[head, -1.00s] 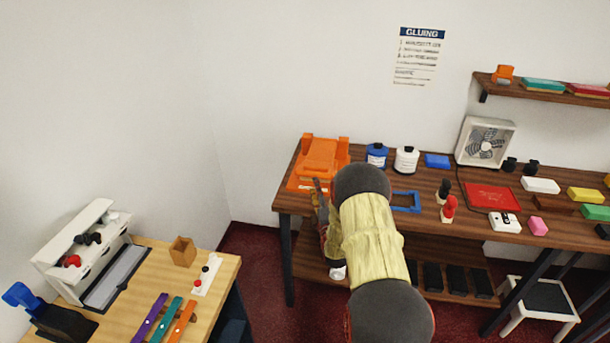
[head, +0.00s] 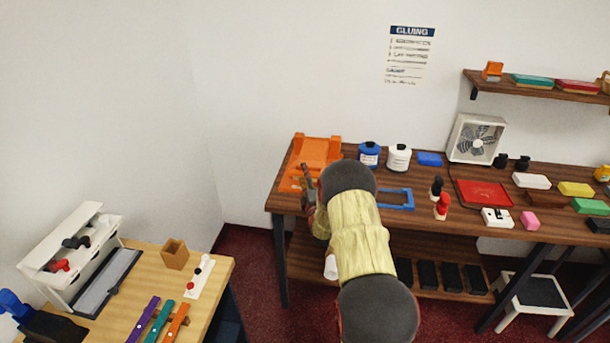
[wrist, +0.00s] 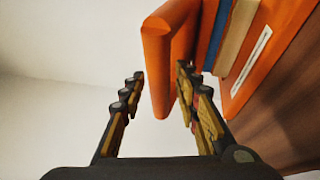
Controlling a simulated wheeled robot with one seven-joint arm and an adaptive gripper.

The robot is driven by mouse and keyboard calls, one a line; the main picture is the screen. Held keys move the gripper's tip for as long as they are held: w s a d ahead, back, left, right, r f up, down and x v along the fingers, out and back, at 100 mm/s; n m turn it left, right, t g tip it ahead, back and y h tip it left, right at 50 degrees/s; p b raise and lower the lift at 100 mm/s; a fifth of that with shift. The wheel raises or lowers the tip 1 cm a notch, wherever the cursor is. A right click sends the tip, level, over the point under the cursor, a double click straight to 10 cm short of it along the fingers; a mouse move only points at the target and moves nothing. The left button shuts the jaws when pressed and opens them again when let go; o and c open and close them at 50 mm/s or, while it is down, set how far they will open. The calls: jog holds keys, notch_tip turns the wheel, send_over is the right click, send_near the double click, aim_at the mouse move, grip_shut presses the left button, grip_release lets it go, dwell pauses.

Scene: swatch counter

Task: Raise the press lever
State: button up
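The orange press (head: 316,152) stands at the left end of the dark wooden table. In the wrist view, a rounded orange bar (wrist: 160,75), which looks like its lever, reaches down between the fingers' lines. Beside it are a blue layer (wrist: 217,35), a cream layer and an orange plate (wrist: 262,55) with a white label. My gripper (head: 306,180) is at the press's front edge, and its fingers are open in the wrist view (wrist: 160,85). The bar's end lies nearer the right finger; whether they touch I cannot tell. My arm hides part of the table front.
A blue bottle (head: 369,155) and a white bottle (head: 398,158) stand right of the press. A blue frame (head: 409,199), dark and red stampers and a fan (head: 476,138) are further right. A light wooden counter (head: 215,272) is at lower left.

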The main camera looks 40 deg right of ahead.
grip_shut()
dwell(0.7)
